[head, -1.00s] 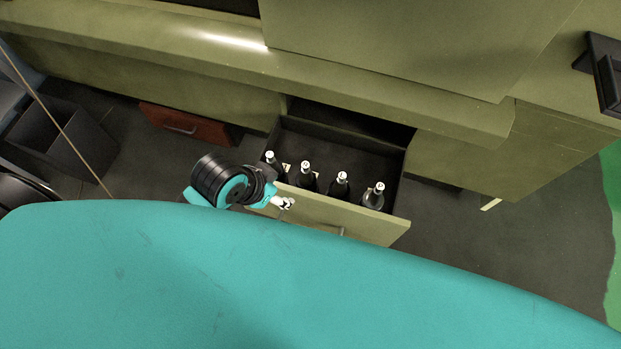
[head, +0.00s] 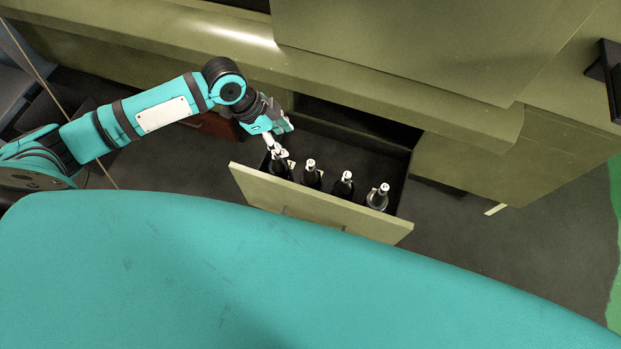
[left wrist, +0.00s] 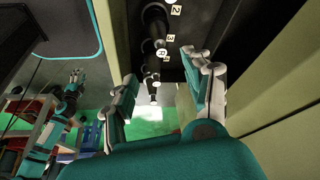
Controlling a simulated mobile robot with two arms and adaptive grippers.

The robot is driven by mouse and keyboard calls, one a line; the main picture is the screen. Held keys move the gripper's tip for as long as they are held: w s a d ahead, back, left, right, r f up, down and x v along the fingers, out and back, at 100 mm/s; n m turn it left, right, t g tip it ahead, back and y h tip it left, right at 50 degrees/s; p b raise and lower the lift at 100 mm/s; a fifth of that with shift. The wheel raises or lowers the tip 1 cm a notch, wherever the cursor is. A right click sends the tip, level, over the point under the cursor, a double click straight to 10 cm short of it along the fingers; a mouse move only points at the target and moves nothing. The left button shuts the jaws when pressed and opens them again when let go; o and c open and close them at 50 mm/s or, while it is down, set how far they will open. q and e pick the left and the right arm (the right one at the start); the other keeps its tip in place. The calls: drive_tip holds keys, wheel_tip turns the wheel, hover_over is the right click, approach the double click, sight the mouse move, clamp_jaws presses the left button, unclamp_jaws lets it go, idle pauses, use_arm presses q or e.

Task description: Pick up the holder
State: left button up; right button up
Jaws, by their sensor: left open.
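Several black holders with pale tops stand upright in a row in an open drawer (head: 330,209). In the head view the leftmost holder (head: 280,167) is right by my left gripper (head: 278,142), which partly covers it. The other holders (head: 311,175), (head: 345,184) and (head: 378,197) stand to its right. In the left wrist view my left gripper (left wrist: 165,88) is open, its fingers apart with nothing held between them. Holders (left wrist: 157,22) show beyond and between the fingers. My right gripper (left wrist: 75,76) shows small at the left of that view; its jaw state is unclear.
Number labels (left wrist: 170,37) sit beside the holders. The olive cabinet (head: 400,95) overhangs the drawer's back. A red drawer (head: 212,125) is partly behind my left arm. Floor is free right of the drawer. My teal body fills the front.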

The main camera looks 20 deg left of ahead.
sight(311, 166)
use_arm(q)
drive_tip(key=shift+d+x, duration=0.15)
drive_tip(key=shift+x, duration=4.1)
drive_tip(key=shift+d+x, duration=0.15)
drive_tip(key=shift+x, duration=4.05)
drive_tip(key=shift+r, duration=0.1)
clamp_jaws()
drive_tip(key=shift+w+r, duration=0.1)
drive_tip(key=shift+w, duration=0.05)
